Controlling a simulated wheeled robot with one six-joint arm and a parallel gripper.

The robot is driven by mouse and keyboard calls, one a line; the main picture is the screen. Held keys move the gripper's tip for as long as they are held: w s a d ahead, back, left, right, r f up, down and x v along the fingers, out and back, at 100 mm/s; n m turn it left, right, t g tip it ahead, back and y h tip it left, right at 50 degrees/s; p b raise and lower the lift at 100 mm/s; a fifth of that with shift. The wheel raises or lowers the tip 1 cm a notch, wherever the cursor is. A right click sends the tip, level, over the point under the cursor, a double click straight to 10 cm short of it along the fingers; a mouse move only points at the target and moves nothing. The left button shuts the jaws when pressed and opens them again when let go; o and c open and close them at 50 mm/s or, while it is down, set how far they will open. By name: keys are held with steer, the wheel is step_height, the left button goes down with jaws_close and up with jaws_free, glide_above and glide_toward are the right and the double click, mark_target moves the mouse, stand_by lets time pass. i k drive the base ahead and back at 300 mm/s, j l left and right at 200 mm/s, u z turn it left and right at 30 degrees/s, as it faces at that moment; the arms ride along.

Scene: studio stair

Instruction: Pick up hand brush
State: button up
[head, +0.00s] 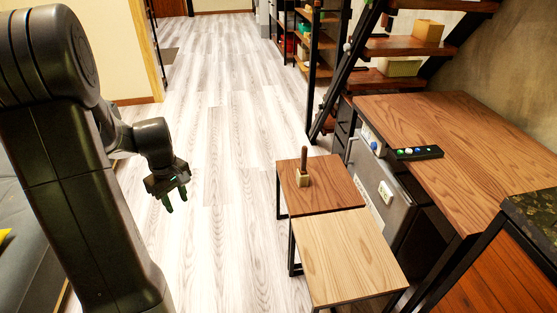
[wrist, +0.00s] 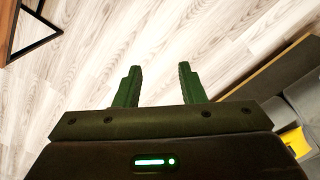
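The hand brush (head: 303,168) stands upright on the darker wooden side table (head: 335,193), with its brown handle pointing up and a pale block at its base. My gripper (head: 175,200) hangs over open floor to the left of that table, well apart from the brush. In the wrist view my gripper (wrist: 159,72) has its two green fingers spread, with only floor between them. The brush is not in the wrist view.
A lighter side table (head: 345,258) stands in front of the darker one. A wooden counter (head: 470,140) with a dark remote-like strip (head: 418,153) is at the right. Shelves and stairs are behind. A grey sofa (head: 22,245) is at the left. The floor between is clear.

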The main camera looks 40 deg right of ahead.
mark_target(302, 176)
steer(key=i+l+z, duration=0.15)
steer(key=i+z, duration=0.2)
steer(key=z, duration=0.15)
steer(key=i+z, duration=0.75)
steer(key=z, duration=0.2)
steer(key=i+l+z, duration=0.35)
steer(key=i+j, duration=0.1)
